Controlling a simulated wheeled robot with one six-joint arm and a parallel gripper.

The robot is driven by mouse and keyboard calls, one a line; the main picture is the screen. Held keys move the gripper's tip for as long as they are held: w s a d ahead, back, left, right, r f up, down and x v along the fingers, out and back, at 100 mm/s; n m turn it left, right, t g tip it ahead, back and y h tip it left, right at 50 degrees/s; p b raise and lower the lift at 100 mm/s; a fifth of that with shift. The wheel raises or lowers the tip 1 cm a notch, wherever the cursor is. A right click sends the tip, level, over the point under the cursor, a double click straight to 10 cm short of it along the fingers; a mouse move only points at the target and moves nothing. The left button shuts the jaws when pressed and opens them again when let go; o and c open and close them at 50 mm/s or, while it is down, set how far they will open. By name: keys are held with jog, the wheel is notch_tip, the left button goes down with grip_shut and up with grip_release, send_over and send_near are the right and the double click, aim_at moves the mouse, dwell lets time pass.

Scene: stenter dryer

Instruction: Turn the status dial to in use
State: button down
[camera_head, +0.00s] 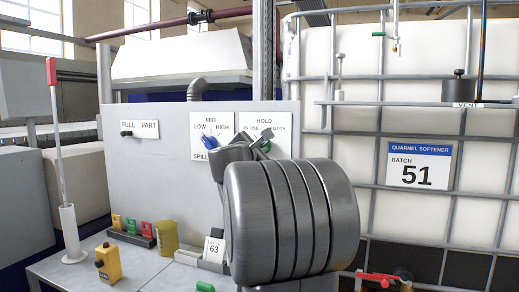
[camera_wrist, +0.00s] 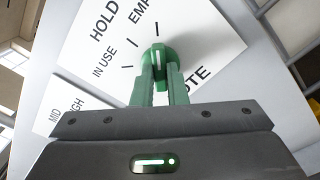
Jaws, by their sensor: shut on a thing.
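The status dial is a green knob (camera_wrist: 158,55) on a white plate (camera_wrist: 205,45) marked HOLD, IN USE and EMPTY; another word is partly covered. Its white line stands upright in the wrist view, in line with the tick nearest EMPTY. My gripper (camera_wrist: 158,82) is shut on the knob, one green finger on each side. In the head view, the dial (camera_head: 265,147) shows as a little green behind my gripper (camera_head: 262,140), below the HOLD lettering. My arm covers the plate's lower part there.
A blue knob (camera_head: 209,142) on a LOW, MID, HIGH plate sits just left. A FULL/PART plate (camera_head: 146,123) is farther left. Small coloured blocks (camera_head: 132,227) and a yellow cylinder (camera_head: 167,237) stand on the bench below. A caged white tank (camera_head: 420,60) stands right.

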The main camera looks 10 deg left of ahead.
jog(key=shift+n, duration=0.3)
jog(key=n+p, duration=0.1)
jog(key=n, duration=0.2)
jog(key=shift+r+p, duration=0.15)
jog(key=shift+p, duration=0.15)
jog(key=n+p, duration=0.2)
jog(key=n, duration=0.3)
jog(key=shift+a+n+p, duration=0.1)
jog(key=shift+n+p, duration=0.2)
jog(key=shift+n, duration=0.1)
jog(key=n+p, duration=0.2)
jog(key=n, duration=0.2)
jog(key=shift+n+p, duration=0.3)
jog(key=shift+p, duration=0.05)
jog(key=shift+n+p, duration=1.1)
jog(key=shift+n, duration=0.8)
jog(key=c, duration=1.4)
grip_release()
jog(key=shift+c, duration=0.2)
jog(key=shift+a, duration=0.1)
